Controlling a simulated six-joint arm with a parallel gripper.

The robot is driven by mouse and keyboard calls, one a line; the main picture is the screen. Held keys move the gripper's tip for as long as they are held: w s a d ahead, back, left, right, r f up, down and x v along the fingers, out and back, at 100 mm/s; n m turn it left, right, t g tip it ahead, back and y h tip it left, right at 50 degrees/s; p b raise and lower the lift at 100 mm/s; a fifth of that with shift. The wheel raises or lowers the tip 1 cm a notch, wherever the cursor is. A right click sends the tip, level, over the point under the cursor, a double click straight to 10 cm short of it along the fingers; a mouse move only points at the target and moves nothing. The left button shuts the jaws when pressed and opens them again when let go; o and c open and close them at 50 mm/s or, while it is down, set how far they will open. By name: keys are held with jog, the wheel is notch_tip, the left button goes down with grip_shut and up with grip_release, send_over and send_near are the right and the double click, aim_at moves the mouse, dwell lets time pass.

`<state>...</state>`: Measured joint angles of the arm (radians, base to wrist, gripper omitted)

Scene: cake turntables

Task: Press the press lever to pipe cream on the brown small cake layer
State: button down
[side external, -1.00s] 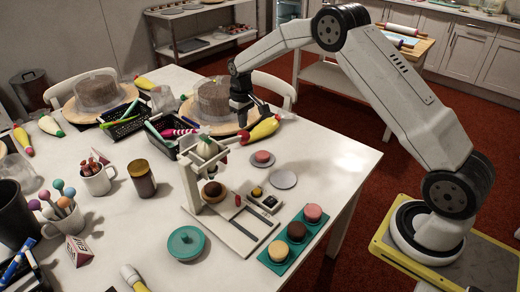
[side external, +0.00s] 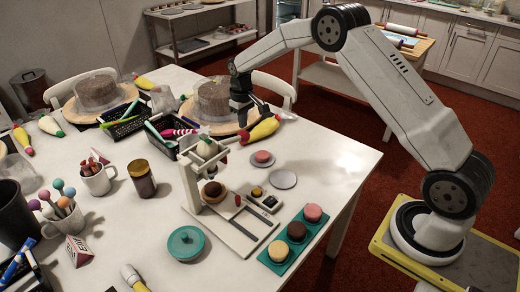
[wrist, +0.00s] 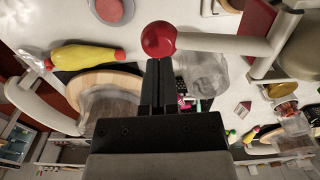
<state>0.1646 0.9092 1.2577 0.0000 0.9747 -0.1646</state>
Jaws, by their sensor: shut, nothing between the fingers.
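The white cream press (side external: 190,185) stands upright on its base near the table's middle. Its lever ends in a red knob (side external: 243,137), which shows large in the wrist view (wrist: 158,40) with the pale lever bar (wrist: 225,43) running right. A brown small cake layer (side external: 213,190) sits under the press head. My gripper (side external: 243,122) is shut and empty, with its fingertips close to the knob. In the wrist view my gripper (wrist: 158,65) points at the knob's lower edge; whether they touch is unclear.
A teal tray (side external: 270,256) with pink, brown and yellow small cakes lies in front of the press. A yellow piping bag (side external: 263,129) lies right beside my gripper. Large cakes on turntables (side external: 218,128) stand behind. The table's right corner is clear.

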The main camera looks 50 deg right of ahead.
aim_at(244, 133)
jog(key=shift+f, duration=0.55)
jog(key=shift+f, duration=0.35)
jog(key=shift+f, duration=2.1)
dwell(5.0)
